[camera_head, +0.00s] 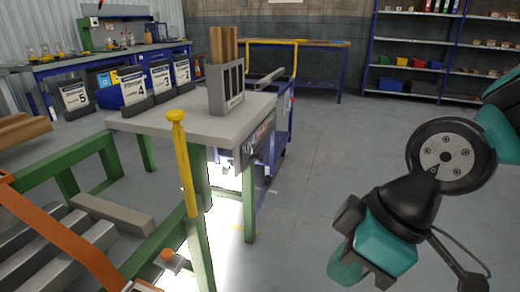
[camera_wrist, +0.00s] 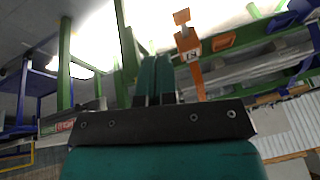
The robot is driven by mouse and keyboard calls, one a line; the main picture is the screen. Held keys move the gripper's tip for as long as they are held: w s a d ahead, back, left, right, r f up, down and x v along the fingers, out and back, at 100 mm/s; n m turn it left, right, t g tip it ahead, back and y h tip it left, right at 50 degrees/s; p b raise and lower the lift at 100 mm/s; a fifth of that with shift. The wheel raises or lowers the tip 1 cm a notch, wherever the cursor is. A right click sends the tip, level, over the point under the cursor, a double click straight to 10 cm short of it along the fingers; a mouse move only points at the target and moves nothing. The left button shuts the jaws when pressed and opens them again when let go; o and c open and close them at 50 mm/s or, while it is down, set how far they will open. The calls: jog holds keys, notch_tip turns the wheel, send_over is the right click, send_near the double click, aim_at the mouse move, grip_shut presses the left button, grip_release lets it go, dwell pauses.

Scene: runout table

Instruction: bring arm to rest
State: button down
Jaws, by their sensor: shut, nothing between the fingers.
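My arm shows at the right of the head view, folded, with teal and dark links over open floor. It is apart from the runout table (camera_head: 190,121) to its left. My gripper (camera_wrist: 154,62) shows in the wrist view as two teal fingers side by side, closed together with nothing held. I cannot make out the fingertips clearly in the head view. The wrist view looks tilted or upside down, with green legs and an orange post beyond the fingers.
A grey holder with wooden strips (camera_head: 227,88) stands on the table, and a yellow post (camera_head: 184,165) rises at its front. Numbered signs (camera_head: 134,86) stand behind. A green roller frame (camera_head: 62,163) is at left. Shelves (camera_head: 412,55) are far back; the floor (camera_head: 310,190) between is clear.

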jog(key=s+d+r+m+p, duration=0.1)
jog(key=d+r+m+p, duration=0.1)
jog(key=r+p, duration=0.9)
jog(key=s+d+r+m+p, duration=0.1)
jog(key=d+r+m+p, duration=0.1)
jog(key=r+p, duration=0.9)
notch_tip(320, 180, up, 4)
jog(key=shift+s+d+f+m+p, duration=0.1)
jog(key=shift+s+d+m+p, duration=0.15)
jog(key=shift+m, duration=0.45)
jog(key=shift+a, duration=0.15)
